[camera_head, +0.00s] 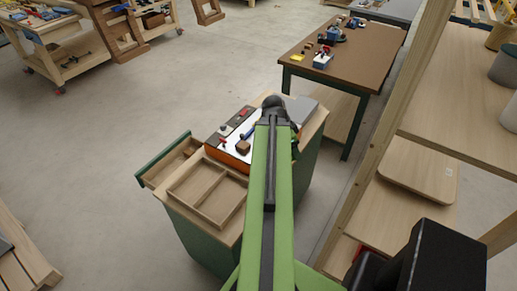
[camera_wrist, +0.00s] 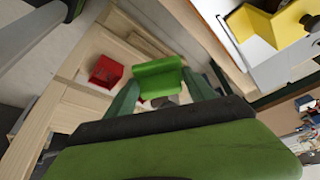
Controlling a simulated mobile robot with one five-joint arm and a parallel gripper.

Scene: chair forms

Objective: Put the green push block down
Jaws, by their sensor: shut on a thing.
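The green push block (camera_wrist: 158,72) is in the wrist view, between the two dark green fingers of my gripper (camera_wrist: 162,86). The fingers are shut on it from both sides. Pale wooden surfaces show behind the block; I cannot tell how high above them it is. In the head view my arm reaches over a green cabinet with a wooden top (camera_head: 232,226). My arm hides the gripper's fingers and the block there.
A red open box (camera_wrist: 105,70) lies left of the block in the wrist view. The cabinet bears a divided wooden tray (camera_head: 206,191) and a board with small tools (camera_head: 226,150). Its drawer (camera_head: 170,160) is open. A brown table (camera_head: 350,62) stands beyond; wooden shelves (camera_head: 470,130) are at right.

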